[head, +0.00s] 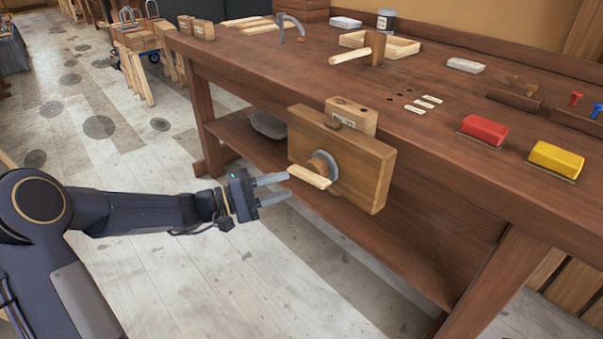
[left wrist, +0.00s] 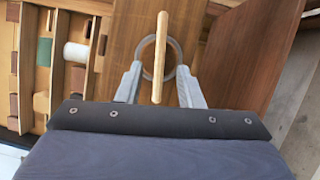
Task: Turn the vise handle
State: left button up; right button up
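The vise handle (head: 310,178) is a pale wooden bar set across a grey metal round screw end on the front of the wooden vise jaw (head: 372,172). In the head view it slopes slightly down to the right. My left gripper (head: 288,185) is open in front of it, its fingertips close to the handle's near end. In the left wrist view the handle (left wrist: 160,45) stands upright between the two spread fingers (left wrist: 159,70), with a gap on each side. Whether a finger touches it I cannot tell. My right gripper is not in view.
The vise is fixed to the front of a brown workbench (head: 450,135). On top lie a mallet (head: 374,48), a red block (head: 484,130) and a yellow block (head: 556,160). A lower shelf holds a grey stone-like lump (head: 268,124).

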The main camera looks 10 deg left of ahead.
aim_at(304, 180)
pick_arm(q)
jog(key=x, duration=0.5)
jog(key=shift+w+d, duration=0.15)
jog(key=shift+d, duration=0.2)
grip_shut()
jog(key=m+b, duration=0.1)
jog(key=b, duration=0.2)
jog(key=shift+m+y+b, duration=0.3)
jog(key=shift+b, duration=0.05)
